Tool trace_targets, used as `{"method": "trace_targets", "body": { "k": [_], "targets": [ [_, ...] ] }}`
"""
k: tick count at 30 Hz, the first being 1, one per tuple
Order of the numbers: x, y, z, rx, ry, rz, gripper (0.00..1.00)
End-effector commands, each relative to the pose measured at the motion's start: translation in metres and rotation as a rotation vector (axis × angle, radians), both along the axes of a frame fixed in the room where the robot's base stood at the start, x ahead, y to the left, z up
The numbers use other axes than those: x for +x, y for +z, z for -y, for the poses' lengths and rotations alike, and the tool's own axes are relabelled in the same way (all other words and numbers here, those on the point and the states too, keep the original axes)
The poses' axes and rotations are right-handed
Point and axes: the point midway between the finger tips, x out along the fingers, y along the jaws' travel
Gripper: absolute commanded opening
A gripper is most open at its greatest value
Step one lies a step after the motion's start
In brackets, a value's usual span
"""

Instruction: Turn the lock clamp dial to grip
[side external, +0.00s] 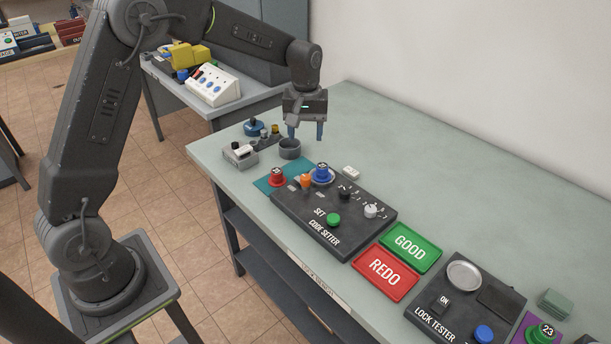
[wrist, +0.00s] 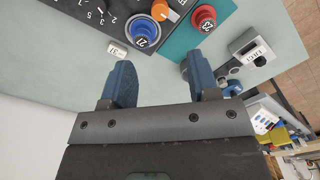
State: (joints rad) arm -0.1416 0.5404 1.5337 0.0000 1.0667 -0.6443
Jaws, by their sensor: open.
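The dark code setter panel (side external: 300,226) lies on the bench. An orange knob (side external: 305,181), which may be the lock clamp dial, stands near its far left edge; it also shows at the top of the wrist view (wrist: 164,10). No grip mark is readable. A blue lock marked 21 (side external: 322,173) sits beside the knob, in a pale round seat; it also shows in the wrist view (wrist: 145,28). A black knob (side external: 344,192) and a white knob (side external: 371,210) are farther right. My gripper (side external: 306,131) is open and empty, above the bench behind the panel, apart from the knob.
A red lock marked 23 (side external: 276,177) stands on a teal mat (side external: 262,186) left of the panel. A grey cup (side external: 290,149) stands below my gripper. A small white tag (side external: 351,172) lies behind the panel. The back right bench is clear.

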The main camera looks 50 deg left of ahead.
Motion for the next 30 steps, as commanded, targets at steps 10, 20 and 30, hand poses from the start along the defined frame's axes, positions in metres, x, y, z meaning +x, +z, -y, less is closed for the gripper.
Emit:
{"method": "trace_targets", "body": {
  "k": [10, 20, 30],
  "targets": [
    [-0.001, -0.051, 0.0, -0.001, 0.001, -0.006, 0.55],
    [-0.001, -0.114, 0.0, -0.001, 0.0, -0.005, 0.55],
    [0.0, -0.138, 0.0, -0.001, 0.0, -0.001, 0.55]
  ]
}}
